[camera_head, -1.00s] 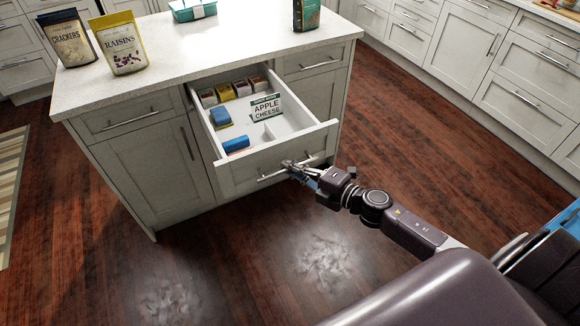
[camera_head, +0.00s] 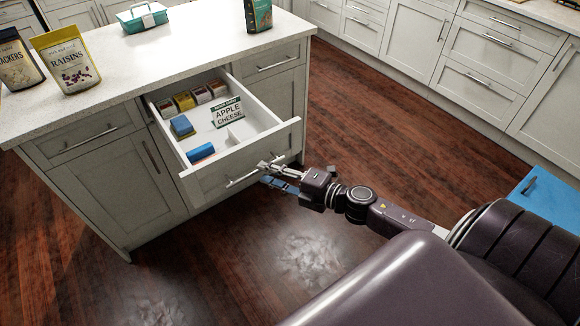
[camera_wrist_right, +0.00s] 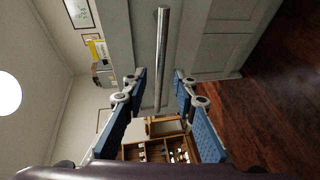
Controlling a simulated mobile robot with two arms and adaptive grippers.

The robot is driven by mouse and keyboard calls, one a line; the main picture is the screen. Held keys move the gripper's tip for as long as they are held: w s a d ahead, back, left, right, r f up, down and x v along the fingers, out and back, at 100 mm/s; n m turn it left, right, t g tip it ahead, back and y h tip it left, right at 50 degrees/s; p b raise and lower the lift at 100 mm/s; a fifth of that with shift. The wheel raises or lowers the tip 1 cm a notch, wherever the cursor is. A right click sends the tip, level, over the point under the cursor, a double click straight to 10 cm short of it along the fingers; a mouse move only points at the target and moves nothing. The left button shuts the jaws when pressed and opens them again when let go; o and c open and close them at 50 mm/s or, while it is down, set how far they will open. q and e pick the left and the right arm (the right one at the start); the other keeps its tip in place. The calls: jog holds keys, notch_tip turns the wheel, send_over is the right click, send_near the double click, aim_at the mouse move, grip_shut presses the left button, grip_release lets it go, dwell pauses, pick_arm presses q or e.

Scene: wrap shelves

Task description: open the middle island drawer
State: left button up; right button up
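The middle island drawer (camera_head: 240,158) stands pulled out, with its inside showing. Its bar handle (camera_head: 243,178) is on the front panel and also runs lengthwise in the right wrist view (camera_wrist_right: 161,60). My right gripper (camera_head: 270,174) is at the right part of this handle. In the right wrist view its blue-padded fingers (camera_wrist_right: 159,80) are spread, with the bar between them and a gap on both sides. Small boxes and an "apple cheese" card (camera_head: 227,113) lie in the drawer. My left gripper is in neither view.
The white island top (camera_head: 180,60) holds a raisins bag (camera_head: 67,62), a crackers bag (camera_head: 15,60), a teal box (camera_head: 142,17) and a dark green package (camera_head: 258,14). Closed doors and drawers flank the open drawer. Wood floor (camera_head: 400,150) is clear between island and back cabinets.

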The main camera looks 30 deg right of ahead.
jog(key=v, duration=0.8)
jog(key=shift+s, duration=0.15)
jog(key=shift+d, duration=0.15)
jog(key=s+d+f+m+g+h, duration=0.1)
jog(key=d+f+m+h, duration=0.2)
jog(key=f, duration=0.4)
jog(key=s+d+f+m+h, duration=0.1)
jog(key=d+f+m+h, duration=0.2)
jog(key=f, duration=0.4)
jog(key=s+d+f+m+g+h, duration=0.1)
jog(key=s+f+m+g, duration=0.5)
jog(key=f, duration=1.1)
jog(key=s+a+f+m+g, duration=0.2)
jog(key=s+a+f, duration=0.2)
jog(key=s, duration=0.6)
jog(key=s+a+f+m+g, duration=0.2)
jog(key=s+a+f, duration=0.3)
jog(key=s+f, duration=0.3)
jog(key=s+a+f+m+g, duration=0.2)
jog(key=s+a+f, duration=0.3)
jog(key=s, duration=0.7)
notch_tip(320, 180, down, 2)
jog(key=shift+s+a+f+m+g, duration=0.1)
jog(key=shift+s+a+m+g, duration=0.2)
jog(key=shift+m, duration=0.6)
jog(key=shift+w+d, duration=0.1)
jog(key=shift+w, duration=0.05)
